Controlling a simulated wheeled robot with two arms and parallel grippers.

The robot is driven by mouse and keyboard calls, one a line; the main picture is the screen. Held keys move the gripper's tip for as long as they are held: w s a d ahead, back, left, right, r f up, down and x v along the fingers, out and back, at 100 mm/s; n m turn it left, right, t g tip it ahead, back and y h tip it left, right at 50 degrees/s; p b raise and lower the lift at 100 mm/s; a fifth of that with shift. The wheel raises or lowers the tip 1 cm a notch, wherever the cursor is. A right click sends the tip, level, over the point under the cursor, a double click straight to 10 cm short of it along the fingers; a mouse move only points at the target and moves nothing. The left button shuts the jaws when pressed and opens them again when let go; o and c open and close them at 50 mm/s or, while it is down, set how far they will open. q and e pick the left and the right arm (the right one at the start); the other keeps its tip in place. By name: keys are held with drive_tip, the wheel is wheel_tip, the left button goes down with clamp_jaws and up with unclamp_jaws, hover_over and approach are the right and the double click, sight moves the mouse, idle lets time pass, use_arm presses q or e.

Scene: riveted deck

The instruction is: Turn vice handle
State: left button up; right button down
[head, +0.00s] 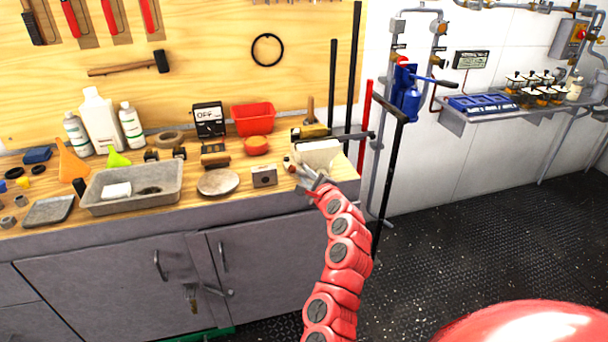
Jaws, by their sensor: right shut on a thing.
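The vice (318,153) is a pale, blocky piece at the right end of the wooden workbench. Its handle (290,163) shows as a small light bit at the vice's front left; most of it is hidden by my gripper. My right gripper (305,174) reaches up on the red segmented arm to the front of the vice and is shut on the handle. The fingers are small and partly hidden here. My left gripper is not in view.
A small grey block (264,177) and a round disc (218,182) lie left of the vice. A grey tray (130,206) is farther left. Black and red bars (388,180) stand at the bench's right end. The dark floor at right is clear.

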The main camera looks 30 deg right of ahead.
drive_tip(key=shift+s+d, duration=0.1)
drive_tip(key=shift+d, duration=0.1)
idle(0.4)
drive_tip(key=c, duration=1.1)
unclamp_jaws()
drive_tip(key=shift+o, duration=1.3)
drive_tip(key=shift+s+r, duration=0.15)
drive_tip(key=shift+s, duration=0.05)
drive_tip(key=shift+w, duration=0.1)
